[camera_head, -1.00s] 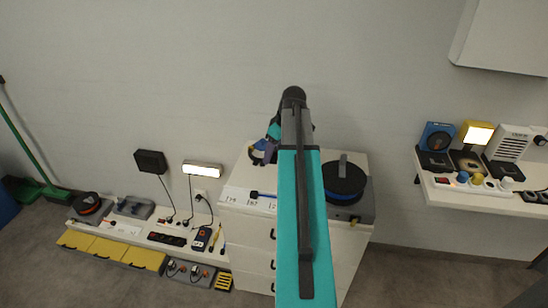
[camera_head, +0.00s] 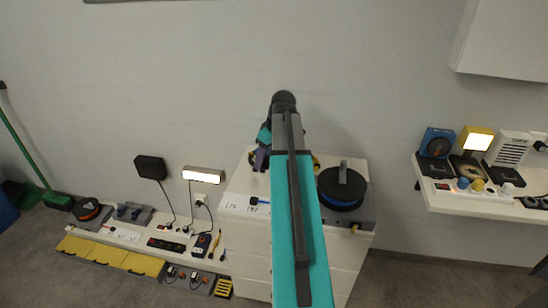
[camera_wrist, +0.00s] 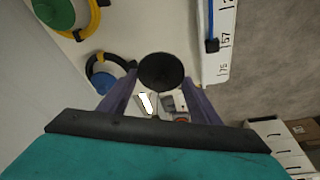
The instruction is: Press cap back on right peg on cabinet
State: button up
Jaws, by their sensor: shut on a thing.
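My gripper (camera_wrist: 160,79), with purple fingers, is shut on a dark round cap (camera_wrist: 161,71) and holds it over the white cabinet (camera_head: 238,183). In the wrist view, a blue round piece (camera_wrist: 103,83) with a black and yellow ring (camera_wrist: 94,62) around it lies beside the left finger. A green round piece (camera_wrist: 54,14) with a yellow ring (camera_wrist: 92,22) is farther up at the left. In the head view, my gripper (camera_head: 262,156) is partly hidden by my arm, and the cap is not clear. Part of a yellow ring (camera_head: 316,160) shows right of my arm. I cannot make out a bare peg.
A black and blue reel (camera_head: 342,188) stands on the cabinet's right side. A numbered white strip (camera_wrist: 217,66) with a blue-handled tool (camera_wrist: 211,44) lies along the front edge. The wall is close behind. A low shelf at left and a wall shelf (camera_head: 480,199) at right hold devices.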

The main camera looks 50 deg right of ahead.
jog(key=w+a+r, duration=0.2)
jog(key=w+a, duration=0.4)
jog(key=a, duration=0.5)
jog(key=w+a+r, duration=0.3)
jog(key=w+a, duration=0.2)
jog(key=a, duration=0.6)
jog(key=w+a+r+m, duration=0.1)
jog(key=a+r, duration=0.1)
jog(key=a, duration=0.9)
jog(key=w+a+r, duration=0.1)
jog(key=a+r, duration=0.1)
jog(key=a, duration=0.9)
jog(key=shift+w+r+m+h, duration=0.15)
jog(key=shift+r+m+h, duration=0.15)
jog(key=shift+m, duration=0.1)
